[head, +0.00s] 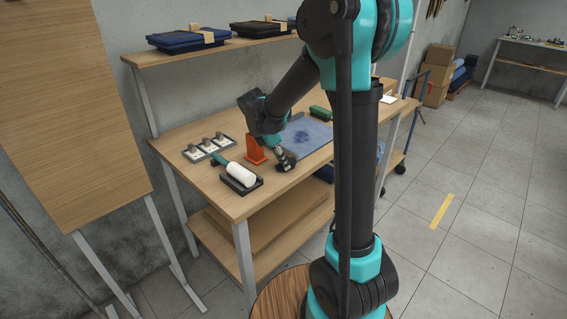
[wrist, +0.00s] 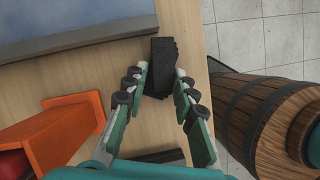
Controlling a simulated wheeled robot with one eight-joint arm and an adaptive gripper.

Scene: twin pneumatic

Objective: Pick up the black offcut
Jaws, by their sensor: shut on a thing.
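The black offcut (wrist: 161,58) is a dark, blocky piece between my fingertips in the wrist view, its far end sticking out past them. My gripper (wrist: 161,80) is shut on it, one finger on each long side. In the head view my gripper (head: 284,162) is low at the front edge of the wooden workbench (head: 213,193), just right of an orange holder (head: 254,148). The offcut is too small and dark there to tell apart from the fingers. I cannot tell whether it touches the bench top.
The orange holder (wrist: 62,132) is close left of my fingers in the wrist view. A blue mat (head: 307,139) lies behind. A white roller (head: 240,174) in a black tray and a rack of small parts (head: 207,148) are left. The bench edge and floor are right.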

